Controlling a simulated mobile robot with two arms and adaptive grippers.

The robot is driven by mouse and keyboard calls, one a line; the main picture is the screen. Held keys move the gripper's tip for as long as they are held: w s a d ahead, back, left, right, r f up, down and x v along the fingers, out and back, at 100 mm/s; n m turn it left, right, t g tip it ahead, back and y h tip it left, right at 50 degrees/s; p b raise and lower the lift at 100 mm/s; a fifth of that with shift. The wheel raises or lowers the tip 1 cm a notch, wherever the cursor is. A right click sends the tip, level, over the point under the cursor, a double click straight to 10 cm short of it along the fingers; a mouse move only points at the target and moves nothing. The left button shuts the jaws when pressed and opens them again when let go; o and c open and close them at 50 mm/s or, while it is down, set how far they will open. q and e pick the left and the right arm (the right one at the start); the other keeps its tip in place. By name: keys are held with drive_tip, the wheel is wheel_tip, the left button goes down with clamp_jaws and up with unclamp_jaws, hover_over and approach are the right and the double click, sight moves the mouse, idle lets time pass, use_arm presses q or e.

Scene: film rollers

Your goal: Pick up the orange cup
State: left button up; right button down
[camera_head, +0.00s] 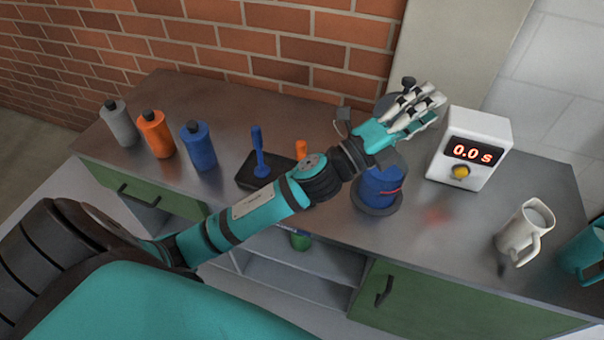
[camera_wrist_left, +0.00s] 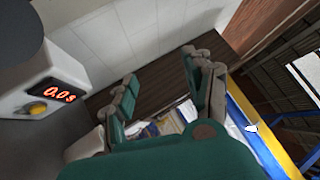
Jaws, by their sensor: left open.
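I see no orange cup in either view. The cups in sight are a white cup (camera_head: 524,232) with a handle at the right of the counter, and what looks like a teal cup (camera_head: 585,252) cut off by the right edge. An orange bottle (camera_head: 156,134) with a dark cap stands at the far left. My left gripper (camera_head: 424,106) is open and empty, above the back of the counter, left of the timer box and away from both cups. Its spread fingers also show in the left wrist view (camera_wrist_left: 164,88). My right gripper is not in view.
A white timer box (camera_head: 485,132) reading 0.0 s stands right of my left gripper. A blue round device (camera_head: 380,188) is partly hidden under my arm. A grey bottle (camera_head: 119,124) and a blue bottle (camera_head: 198,146) flank the orange one. A dark tray (camera_head: 250,174) holds blue and orange items.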

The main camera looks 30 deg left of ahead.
use_arm(q)
drive_tip(key=s+d+r+m+g+h, duration=0.3)
drive_tip(key=d+m+g+h, duration=0.5)
drive_tip(key=m, duration=0.7)
drive_tip(key=m+g+y, duration=1.1)
drive_tip(key=m+y, duration=0.5)
drive_tip(key=y, duration=0.4)
hover_over(301, 142)
wheel_tip(301, 142, down, 7)
wheel_tip(301, 142, down, 11)
drive_tip(key=p, duration=0.3)
drive_tip(key=shift+s+a, duration=0.1)
drive_tip(key=shift+s, duration=0.05)
wheel_tip(301, 142, down, 5)
drive_tip(key=shift+r+p, duration=0.1)
drive_tip(key=shift+p, duration=1.15)
drive_tip(key=shift+f, duration=0.25)
clamp_jaws()
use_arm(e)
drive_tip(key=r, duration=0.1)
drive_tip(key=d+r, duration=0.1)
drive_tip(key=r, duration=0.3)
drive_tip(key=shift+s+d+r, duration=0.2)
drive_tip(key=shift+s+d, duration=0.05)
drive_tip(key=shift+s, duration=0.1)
